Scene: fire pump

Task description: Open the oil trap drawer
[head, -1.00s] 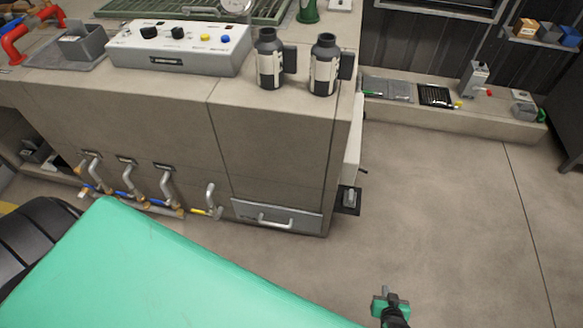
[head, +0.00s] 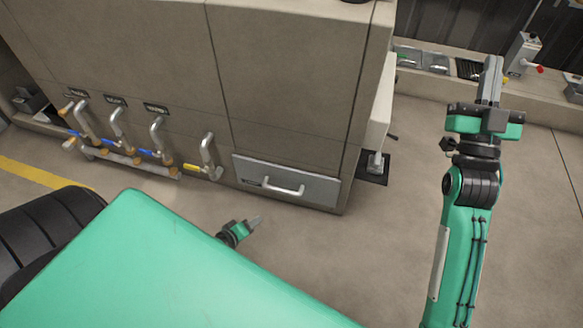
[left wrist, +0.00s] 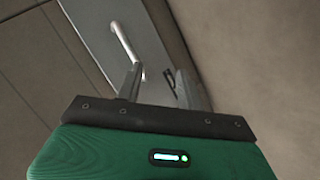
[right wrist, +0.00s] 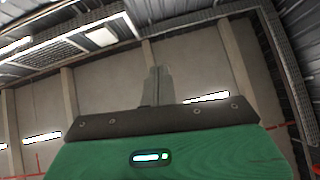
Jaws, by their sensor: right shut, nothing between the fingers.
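The oil trap drawer (head: 318,191) is a grey metal front low in the beige cabinet, and it looks closed. Its pale bar handle (head: 283,188) runs across the front. My left gripper (head: 256,220) is in front of and below the drawer, apart from the handle. In the left wrist view the fingers of my left gripper (left wrist: 158,84) are spread, with the handle (left wrist: 124,45) beyond them, nearer the left finger. Nothing is between these fingers. My right gripper (head: 493,68) is raised at the right, pointing up. In the right wrist view its fingers (right wrist: 155,85) are together and empty.
Several pipes with valves (head: 157,135) stand along the cabinet left of the drawer. A black pedal-like fixture (head: 374,166) sits by the cabinet's right side. The floor (head: 330,255) before the drawer is clear. A low ledge (head: 440,95) runs along the back.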

